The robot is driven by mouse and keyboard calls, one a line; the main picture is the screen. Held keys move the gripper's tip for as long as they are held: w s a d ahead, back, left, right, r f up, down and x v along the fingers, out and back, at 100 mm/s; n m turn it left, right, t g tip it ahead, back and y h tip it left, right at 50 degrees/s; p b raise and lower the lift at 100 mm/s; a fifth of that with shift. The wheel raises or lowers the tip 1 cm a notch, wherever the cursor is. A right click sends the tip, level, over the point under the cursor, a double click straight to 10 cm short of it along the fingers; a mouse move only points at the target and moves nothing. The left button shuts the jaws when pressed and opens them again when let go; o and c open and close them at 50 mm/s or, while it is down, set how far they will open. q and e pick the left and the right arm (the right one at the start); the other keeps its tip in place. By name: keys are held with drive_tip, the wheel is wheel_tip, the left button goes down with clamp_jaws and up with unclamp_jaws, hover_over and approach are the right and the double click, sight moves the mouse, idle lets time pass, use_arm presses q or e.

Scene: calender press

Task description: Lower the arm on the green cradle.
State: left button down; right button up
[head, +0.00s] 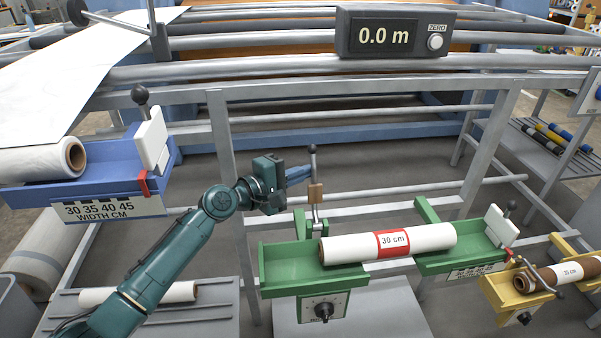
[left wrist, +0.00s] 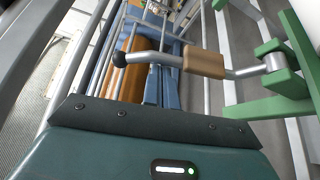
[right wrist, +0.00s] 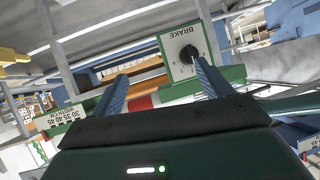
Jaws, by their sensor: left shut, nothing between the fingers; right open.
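The green cradle (head: 285,268) holds a white roll (head: 345,247) with a red "30 cm" label. Its metal arm stands raised at the left end, with a black knob (head: 312,149) on top and a tan pad (head: 315,193) partway down. The left wrist view also shows the knob (left wrist: 120,59), the pad (left wrist: 204,62) and the green pivot bracket. My left gripper (head: 305,172) is shut and empty, its tips close beside the upper arm; contact is unclear. My right gripper (right wrist: 158,68) is open and empty, facing the cradle's brake dial (right wrist: 187,54).
A blue cradle (head: 85,170) with a white roll stands at the left. A yellow cradle (head: 500,295) with a brown-ended roll is at the right. A grey frame with rails and a "0.0 m" display (head: 395,35) stands behind the green cradle.

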use_arm(q)
drive_tip(key=shift+s+r+m+t+b, duration=0.1)
drive_tip(key=shift+s+m+t+b, duration=0.2)
drive_tip(key=shift+b, duration=0.15)
use_arm(e)
drive_tip(key=shift+w+a+f, duration=0.1)
drive_tip(key=shift+f, duration=0.1)
use_arm(q)
drive_tip(key=b, duration=0.1)
drive_tip(key=s+m+b, duration=0.1)
drive_tip(key=b, duration=0.1)
drive_tip(key=shift+s+d+r+h, duration=0.2)
drive_tip(key=shift+s+h, duration=0.1)
drive_tip(key=shift+h, duration=0.1)
drive_tip(key=s+d+f+m+h+b, duration=0.2)
drive_tip(key=s+m+h+b, duration=0.3)
drive_tip(key=s+m+b, duration=0.6)
drive_tip(key=shift+s+d+f+m+h+b, duration=0.3)
drive_tip(key=shift+s+b, duration=0.35)
drive_tip(key=shift+b, duration=4.6)
use_arm(e)
wheel_tip(320, 180, down, 8)
drive_tip(key=a+n+t+y, duration=0.2)
drive_tip(key=n+t+y, duration=0.2)
drive_tip(key=t, duration=0.2)
drive_tip(key=shift+a+r+n, duration=0.15)
drive_tip(key=shift+r+n, duration=0.05)
drive_tip(key=shift+n, duration=0.1)
